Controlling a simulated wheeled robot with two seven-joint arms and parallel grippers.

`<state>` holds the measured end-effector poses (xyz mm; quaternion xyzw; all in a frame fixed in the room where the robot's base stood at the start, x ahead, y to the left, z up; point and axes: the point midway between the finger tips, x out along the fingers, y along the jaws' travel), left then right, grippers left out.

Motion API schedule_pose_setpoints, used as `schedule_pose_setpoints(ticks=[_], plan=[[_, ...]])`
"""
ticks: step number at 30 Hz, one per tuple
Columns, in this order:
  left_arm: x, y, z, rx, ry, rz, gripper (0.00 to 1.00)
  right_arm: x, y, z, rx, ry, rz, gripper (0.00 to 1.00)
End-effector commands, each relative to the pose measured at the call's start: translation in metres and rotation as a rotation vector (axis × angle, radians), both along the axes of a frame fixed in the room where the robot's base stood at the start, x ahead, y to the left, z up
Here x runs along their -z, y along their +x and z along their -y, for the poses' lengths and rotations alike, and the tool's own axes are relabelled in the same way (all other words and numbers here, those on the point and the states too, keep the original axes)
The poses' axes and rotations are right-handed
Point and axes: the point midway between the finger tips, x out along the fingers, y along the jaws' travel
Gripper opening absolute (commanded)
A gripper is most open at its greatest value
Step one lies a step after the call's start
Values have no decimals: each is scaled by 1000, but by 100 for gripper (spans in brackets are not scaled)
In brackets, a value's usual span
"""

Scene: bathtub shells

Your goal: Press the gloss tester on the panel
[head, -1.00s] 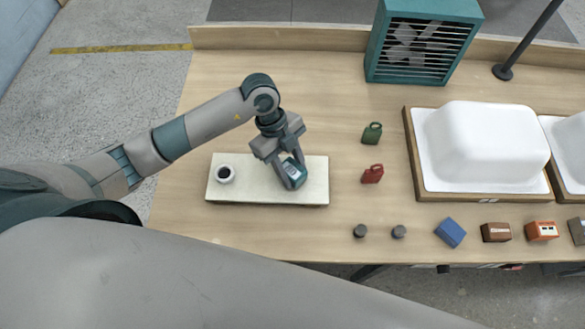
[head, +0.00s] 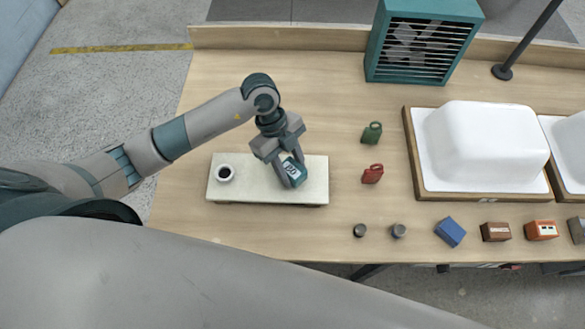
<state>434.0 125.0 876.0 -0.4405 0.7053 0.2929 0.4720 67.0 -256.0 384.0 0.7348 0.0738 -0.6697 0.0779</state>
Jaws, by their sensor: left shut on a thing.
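The gloss tester looks to be the small teal and white device (head: 294,170) in my left gripper (head: 284,168). My left gripper is shut on it, above the right part of a pale flat panel (head: 255,190). The device is tilted; I cannot tell whether it touches the panel. My right gripper is not in view.
Green (head: 372,132) and red (head: 372,173) cans stand right of the panel. White tub shells (head: 485,142) lie in wooden frames at right. Small boxes (head: 450,232) and dark round pieces (head: 360,230) line the front edge. A teal fan unit (head: 420,45) stands behind.

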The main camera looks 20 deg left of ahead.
Motion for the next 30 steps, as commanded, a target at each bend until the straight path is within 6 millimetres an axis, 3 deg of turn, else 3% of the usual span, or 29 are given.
schedule_pose_setpoints(ticks=[5, 30], plan=[[-4, -2, -1, 1, 4, -5, 18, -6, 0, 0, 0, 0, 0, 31], [-62, -1, 0, 0, 0, -1, 18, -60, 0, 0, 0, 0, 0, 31]])
